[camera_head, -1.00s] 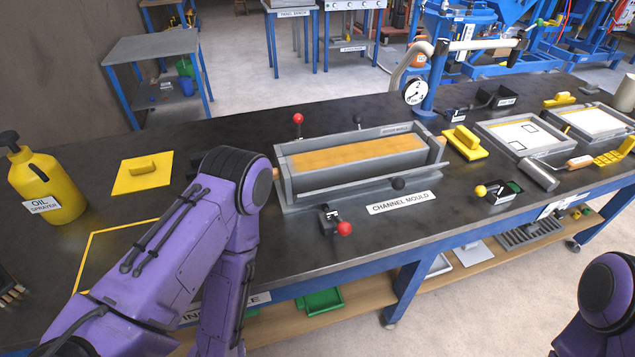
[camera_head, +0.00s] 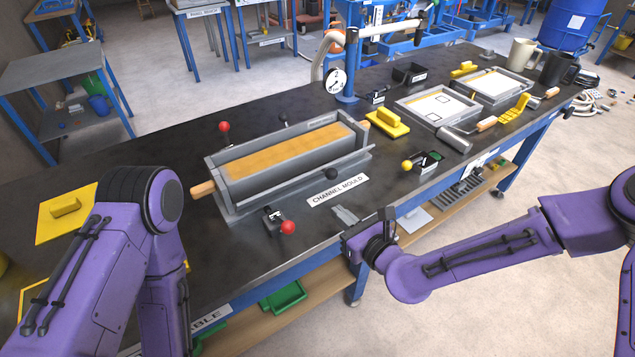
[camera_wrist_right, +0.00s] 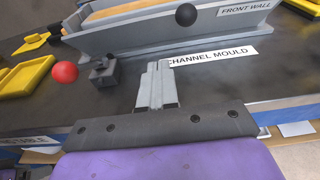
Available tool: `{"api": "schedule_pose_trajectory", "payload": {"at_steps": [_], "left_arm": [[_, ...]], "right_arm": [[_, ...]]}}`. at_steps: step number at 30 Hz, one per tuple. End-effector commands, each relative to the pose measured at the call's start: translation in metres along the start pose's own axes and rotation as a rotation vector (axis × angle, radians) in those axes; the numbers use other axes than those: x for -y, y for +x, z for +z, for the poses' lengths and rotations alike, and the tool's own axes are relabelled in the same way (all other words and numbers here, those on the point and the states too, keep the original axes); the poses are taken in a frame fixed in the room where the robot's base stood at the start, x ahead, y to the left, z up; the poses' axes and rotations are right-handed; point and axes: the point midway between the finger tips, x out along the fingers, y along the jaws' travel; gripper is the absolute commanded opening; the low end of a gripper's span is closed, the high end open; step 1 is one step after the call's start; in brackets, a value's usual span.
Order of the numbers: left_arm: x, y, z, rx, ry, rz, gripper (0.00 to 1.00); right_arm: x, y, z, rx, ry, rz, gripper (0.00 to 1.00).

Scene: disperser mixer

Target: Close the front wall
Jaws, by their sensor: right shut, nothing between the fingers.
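The channel mould (camera_head: 285,160) is a long grey trough with an orange-yellow block inside, on the dark bench. Its front wall (camera_head: 300,191) appears folded outward along the near side, with a black ball knob (camera_head: 331,174). In the right wrist view the "FRONT WALL" label (camera_wrist_right: 246,9) faces up beside the knob (camera_wrist_right: 186,15). My right gripper (camera_head: 344,214) is shut and empty, just in front of the mould by the "CHANNEL MOULD" label (camera_head: 337,189); its fingers also show in the wrist view (camera_wrist_right: 157,88), apart from the wall. My left gripper is hidden.
A red-knobbed clamp (camera_head: 278,222) stands at the mould's near side, another red knob (camera_head: 224,127) behind it. A yellow float (camera_head: 387,124) and a yellow-knobbed clamp (camera_head: 423,163) lie to the right. The bench's front edge runs below my right gripper.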

Motion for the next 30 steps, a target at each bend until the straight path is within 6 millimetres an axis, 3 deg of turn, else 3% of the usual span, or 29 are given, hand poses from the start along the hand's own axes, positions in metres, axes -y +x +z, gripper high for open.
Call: {"api": "schedule_pose_trajectory", "payload": {"at_steps": [10,12,19,30], "left_arm": [[0.002,-0.017,-0.007,0.0,0.0,0.0,0.78],[0.002,-0.025,-0.01,0.0,0.0,0.0,0.78],[0.003,-0.031,-0.013,0.0,0.0,0.0,0.78],[0.003,-0.032,-0.013,0.0,0.0,0.0,0.78]], "right_arm": [[-0.001,0.075,0.001,-0.003,-0.003,0.001,0.0],[-0.001,0.083,0.015,-0.003,-0.004,0.0,0.0],[0.0,0.099,0.026,-0.004,-0.002,0.0,0.0],[0.002,0.099,0.027,-0.006,-0.001,-0.003,0.0]]}}
